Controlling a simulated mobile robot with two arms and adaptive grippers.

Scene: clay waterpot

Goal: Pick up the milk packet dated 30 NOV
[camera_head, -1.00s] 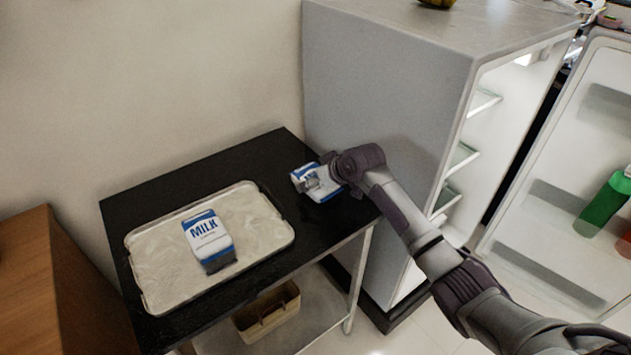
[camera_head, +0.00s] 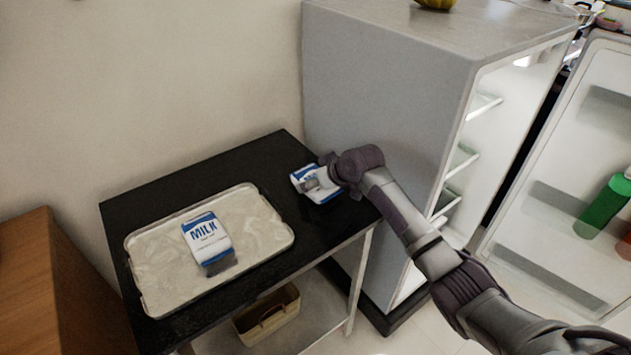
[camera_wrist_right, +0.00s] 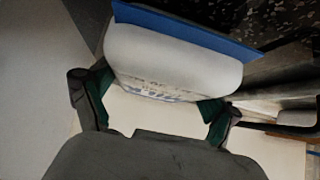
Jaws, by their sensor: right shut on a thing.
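One milk packet (camera_head: 309,182), white and blue, is at the right end of the black table, by the fridge. My right gripper (camera_head: 322,181) is shut on it and partly covers it. In the right wrist view the packet (camera_wrist_right: 170,60) is between the two fingers of my right gripper (camera_wrist_right: 158,112); its print is too blurred to read. A second milk packet (camera_head: 207,242), marked MILK, lies on the pale tray (camera_head: 150,293) with no gripper near it. Its small print is too small to read, so I cannot tell which packet bears 30 NOV. My left gripper is out of view.
The black table (camera_head: 180,188) has bare room behind the tray. The grey fridge (camera_head: 385,110) stands close at the table's right, its door (camera_head: 540,215) open with a green bottle (camera_head: 603,207) in it. A basket (camera_head: 268,315) sits on the lower shelf.

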